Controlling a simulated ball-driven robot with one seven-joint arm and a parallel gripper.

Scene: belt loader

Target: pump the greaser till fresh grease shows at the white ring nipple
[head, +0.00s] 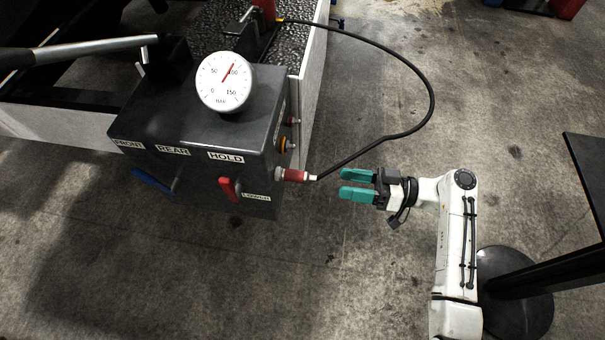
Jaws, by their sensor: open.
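A dark box (190,115) carries several fittings on its right side. An upper fitting (291,121) looks red, and a middle one (287,144) has an orange-yellow ring. The black hose (430,90) loops from a red part (265,8), likely the greaser, cut off at the top edge. Its lower end meets a red coupler (294,176) at the lowest fitting, where a pale ring shows against the box. I cannot tell if fresh grease shows there. My gripper (358,184) has teal fingers. It is open and empty, just right of the coupler and apart from it.
A round gauge (224,82) on the box reads near 100. Blue (152,181) and red (229,189) levers stick out in front. A grey bar (95,48) lies upper left. A dark table (590,170) stands at right.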

